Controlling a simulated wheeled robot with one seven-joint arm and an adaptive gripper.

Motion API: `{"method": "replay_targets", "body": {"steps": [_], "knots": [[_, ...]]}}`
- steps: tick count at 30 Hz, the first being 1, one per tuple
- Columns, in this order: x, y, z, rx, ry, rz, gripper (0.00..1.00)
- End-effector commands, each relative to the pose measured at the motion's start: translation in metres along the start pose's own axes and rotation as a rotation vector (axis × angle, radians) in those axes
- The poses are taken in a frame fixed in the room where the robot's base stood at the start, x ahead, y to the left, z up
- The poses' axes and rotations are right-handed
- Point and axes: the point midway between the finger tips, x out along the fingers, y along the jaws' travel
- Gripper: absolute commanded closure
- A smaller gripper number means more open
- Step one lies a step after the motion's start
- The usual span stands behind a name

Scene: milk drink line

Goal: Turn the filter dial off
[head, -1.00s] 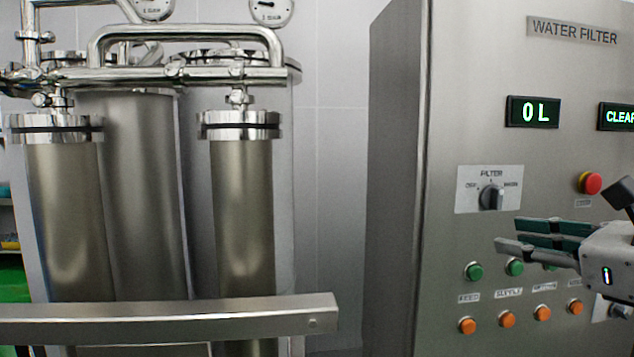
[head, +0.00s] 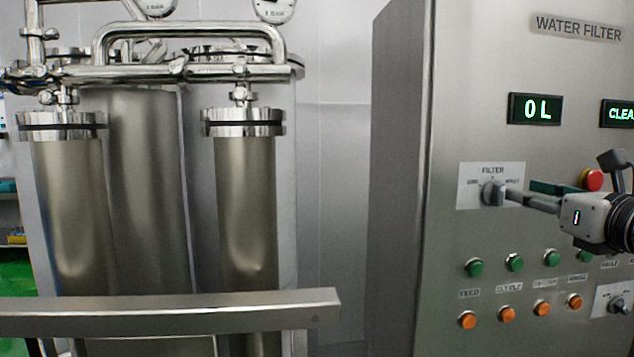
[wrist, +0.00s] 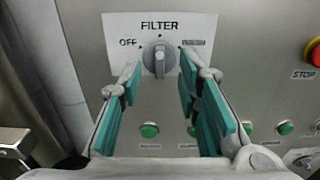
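The filter dial (head: 493,192) is a grey knob on a white plate marked FILTER on the steel control panel. In the wrist view the dial (wrist: 159,58) points straight up, between OFF at left and a blurred label at right. My gripper (head: 510,193) is at the dial's height, its fingertips close to the knob. In the wrist view my gripper (wrist: 155,82) is open, its teal-padded fingers on either side of and below the dial, with a gap to it. Whether a finger touches the knob cannot be told.
A red stop button (head: 592,179) sits right of the dial, partly behind my arm. Green buttons (head: 515,262) and orange buttons (head: 507,313) line the panel below. A second dial (head: 617,304) is at lower right. A steel rail (head: 170,318) crosses the lower left.

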Motion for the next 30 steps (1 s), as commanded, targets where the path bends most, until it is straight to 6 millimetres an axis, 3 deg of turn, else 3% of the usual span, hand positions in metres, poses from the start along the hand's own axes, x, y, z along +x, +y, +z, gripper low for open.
{"method": "replay_targets", "body": {"steps": [3,9,21,22,26,30], "knots": [[0.022,0.000,0.000,0.000,0.001,0.001,0.69],[0.045,0.000,0.000,-0.001,0.000,0.001,0.69],[0.053,0.000,0.000,-0.001,0.000,0.000,0.69],[0.053,0.000,0.000,-0.001,0.000,0.000,0.71],[0.053,0.000,0.000,-0.001,0.000,0.000,1.00],[0.053,0.000,0.000,-0.001,0.000,0.000,1.00]]}}
